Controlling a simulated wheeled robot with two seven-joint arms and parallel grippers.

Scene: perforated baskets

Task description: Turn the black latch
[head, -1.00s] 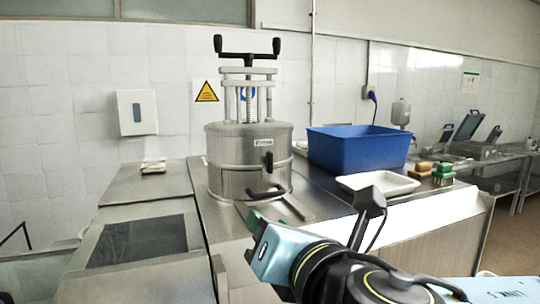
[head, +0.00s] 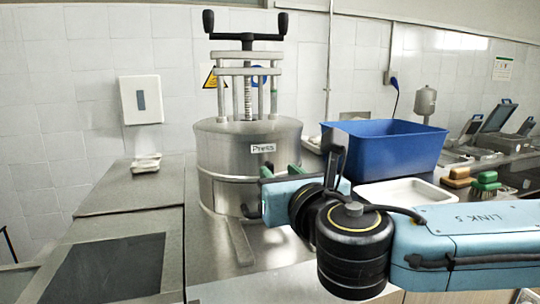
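The steel press (head: 235,150) stands on the metal counter, with a label on its drum and a black-gripped crank (head: 246,37) on top. My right gripper (head: 280,171) is at the right front of the drum. Its two green-tipped fingers point at the drum and stand apart, so it looks open. The black latch on the drum's front is hidden behind this gripper; I cannot tell whether it lies between the fingers. Part of the black lower handle (head: 249,211) shows just left of the gripper. My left gripper is not in view.
A blue bin (head: 390,150) stands right of the press, behind my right arm. A white tray (head: 400,192) and brushes (head: 486,182) lie near it. A metal spout (head: 240,243) juts from the press's foot. The counter left of the press is mostly clear.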

